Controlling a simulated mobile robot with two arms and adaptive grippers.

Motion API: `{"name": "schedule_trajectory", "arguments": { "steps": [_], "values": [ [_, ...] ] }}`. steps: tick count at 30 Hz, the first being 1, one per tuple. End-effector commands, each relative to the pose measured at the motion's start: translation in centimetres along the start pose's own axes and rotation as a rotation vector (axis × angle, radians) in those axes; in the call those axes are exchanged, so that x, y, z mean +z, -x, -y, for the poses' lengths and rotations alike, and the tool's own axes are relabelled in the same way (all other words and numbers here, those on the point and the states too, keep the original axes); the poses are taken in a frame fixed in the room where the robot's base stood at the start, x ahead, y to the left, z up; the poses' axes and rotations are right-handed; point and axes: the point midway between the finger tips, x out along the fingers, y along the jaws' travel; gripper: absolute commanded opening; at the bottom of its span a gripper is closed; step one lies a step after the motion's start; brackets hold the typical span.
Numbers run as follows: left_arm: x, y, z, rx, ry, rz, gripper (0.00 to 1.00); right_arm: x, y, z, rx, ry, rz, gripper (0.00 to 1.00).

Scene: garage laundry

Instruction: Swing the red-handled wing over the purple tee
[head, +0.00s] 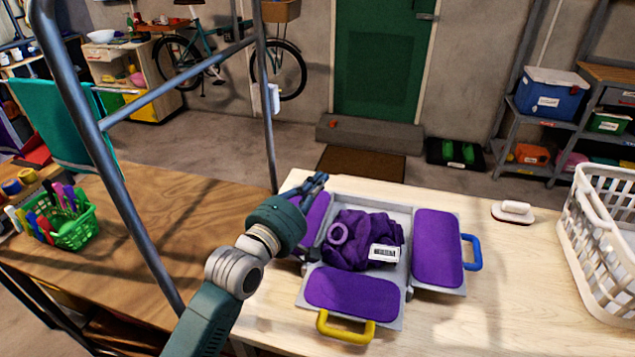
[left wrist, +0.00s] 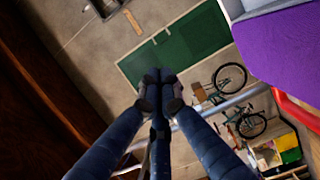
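A light grey folding board (head: 398,222) lies on the pale tabletop. The crumpled purple tee (head: 350,255), with a white barcode label, lies on its middle. The purple-padded left wing (head: 316,212) is partly hidden behind my left gripper (head: 321,178); its red handle is hidden in the head view. In the left wrist view, a purple pad (left wrist: 285,45) and a red handle (left wrist: 297,111) show at the right edge, beside the gripper. My left gripper's fingers (left wrist: 160,78) meet at the tips with nothing visible between them. My right gripper is out of view.
The right wing (head: 437,247) with its blue handle and the front wing (head: 350,292) with its yellow handle lie outward. A white basket (head: 600,240) stands at the right, a brush (head: 513,211) near it. A green basket (head: 70,230) sits left. A metal frame (head: 118,165) rises beside my arm.

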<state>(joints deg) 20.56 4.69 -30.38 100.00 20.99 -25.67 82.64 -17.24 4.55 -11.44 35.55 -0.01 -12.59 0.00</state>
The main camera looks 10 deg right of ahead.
Motion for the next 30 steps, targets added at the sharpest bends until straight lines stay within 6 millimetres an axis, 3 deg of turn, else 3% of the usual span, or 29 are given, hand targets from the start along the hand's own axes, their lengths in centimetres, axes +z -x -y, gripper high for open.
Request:
{"name": "schedule_trajectory", "arguments": {
  "steps": [21,26,30],
  "values": [
    [0.0,0.1,0.0,0.000,0.000,0.000,0.00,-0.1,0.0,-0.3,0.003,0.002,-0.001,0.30],
    [-0.1,1.8,0.2,-0.001,0.000,-0.001,0.00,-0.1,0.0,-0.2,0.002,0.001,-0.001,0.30],
    [-0.1,4.8,0.2,-0.002,0.001,-0.001,0.00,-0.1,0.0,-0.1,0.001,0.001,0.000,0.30]
  ]
}}
